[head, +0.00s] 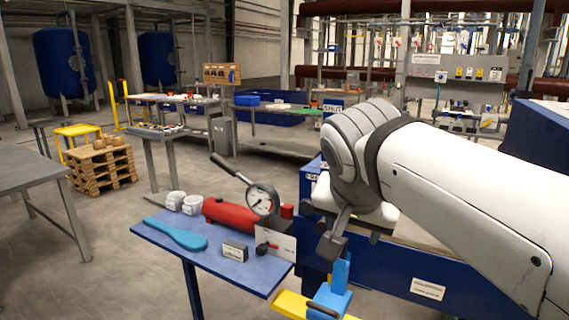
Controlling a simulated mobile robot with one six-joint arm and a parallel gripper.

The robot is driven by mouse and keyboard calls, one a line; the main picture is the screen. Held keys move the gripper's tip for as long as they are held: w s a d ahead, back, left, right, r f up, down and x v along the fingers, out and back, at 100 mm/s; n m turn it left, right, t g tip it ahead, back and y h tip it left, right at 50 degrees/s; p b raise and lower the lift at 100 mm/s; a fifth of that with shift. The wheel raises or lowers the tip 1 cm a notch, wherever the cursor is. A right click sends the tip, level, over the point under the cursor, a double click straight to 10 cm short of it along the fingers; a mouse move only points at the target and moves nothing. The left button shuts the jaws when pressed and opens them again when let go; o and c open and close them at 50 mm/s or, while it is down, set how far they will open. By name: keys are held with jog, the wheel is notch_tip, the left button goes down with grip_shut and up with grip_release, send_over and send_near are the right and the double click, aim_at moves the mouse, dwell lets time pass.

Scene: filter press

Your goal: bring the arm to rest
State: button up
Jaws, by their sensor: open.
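My arm reaches in from the right edge in the head view, with its white links bent and its rounded grey wrist at the picture's centre right. My gripper (331,247) hangs below the wrist, pointing down, open. Its dark fingers are just above an upright blue part (340,272) on a blue and yellow piece at the bottom edge. I cannot tell whether the fingers touch it. The wrist hides part of what stands behind it.
A small blue table (220,262) left of my gripper holds a red pump with a gauge (262,200), white cups (183,203) and a blue paddle-shaped tool (175,234). A long blue structure (428,285) stands behind. Open floor lies at left.

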jog(key=s+d+f+n+g, duration=0.1)
jog(key=s+f, duration=0.2)
jog(key=f, duration=0.3)
jog(key=s+d+f+n+g+y+p, duration=0.1)
jog(key=s+d+f+n, duration=0.1)
jog(key=f, duration=0.5)
jog(key=s+d+f+n+g, duration=0.1)
jog(key=s+f+n, duration=0.1)
jog(key=s+f, duration=0.2)
notch_tip(320, 180, down, 2)
jog(key=shift+s+d+f+g+y, duration=0.15)
jog(key=shift+s+f+g+y, duration=0.05)
jog(key=shift+g+y, duration=0.2)
